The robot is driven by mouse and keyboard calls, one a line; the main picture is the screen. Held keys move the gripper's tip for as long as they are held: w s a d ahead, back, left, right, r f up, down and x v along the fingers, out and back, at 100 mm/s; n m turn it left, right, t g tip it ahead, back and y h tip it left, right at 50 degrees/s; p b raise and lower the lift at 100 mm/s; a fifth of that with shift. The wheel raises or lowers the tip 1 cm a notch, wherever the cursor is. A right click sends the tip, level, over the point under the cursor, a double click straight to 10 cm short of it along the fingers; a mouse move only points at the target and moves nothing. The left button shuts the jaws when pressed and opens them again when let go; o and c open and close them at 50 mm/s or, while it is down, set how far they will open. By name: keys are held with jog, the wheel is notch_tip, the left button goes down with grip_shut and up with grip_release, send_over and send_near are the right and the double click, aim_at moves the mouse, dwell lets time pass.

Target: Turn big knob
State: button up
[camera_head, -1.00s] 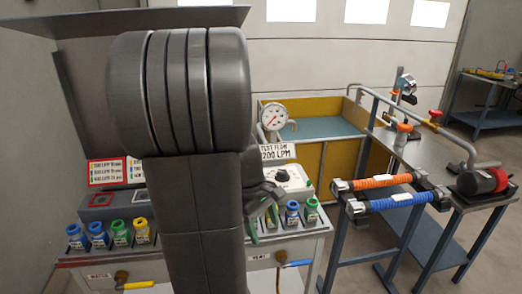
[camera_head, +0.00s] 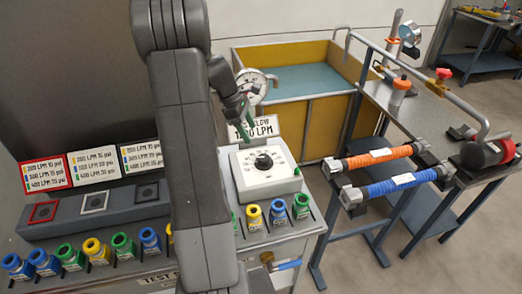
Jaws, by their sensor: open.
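The big knob (camera_head: 264,161) is a black knob on the sloped white face of a dial box (camera_head: 254,182), with marks around it. It is in plain view on the bench, right of my arm. My gripper (camera_head: 240,128) is above and slightly left of the knob, apart from it, in front of the flow sign. It is dark with green on its fingers, small and partly overlapped by my arm. It looks open and empty.
Several coloured fittings (camera_head: 254,217) line the bench front. Labelled cards (camera_head: 97,168) stand at the left. A gauge (camera_head: 252,85) and a "200 LPM" sign (camera_head: 262,128) are behind the box. Orange and blue hoses (camera_head: 378,158) lie on a rack at the right.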

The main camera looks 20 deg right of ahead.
aim_at(263, 157)
jog(key=p+x, duration=0.1)
jog(key=x, duration=1.1)
jog(key=shift+r, duration=0.1)
jog(key=c, duration=1)
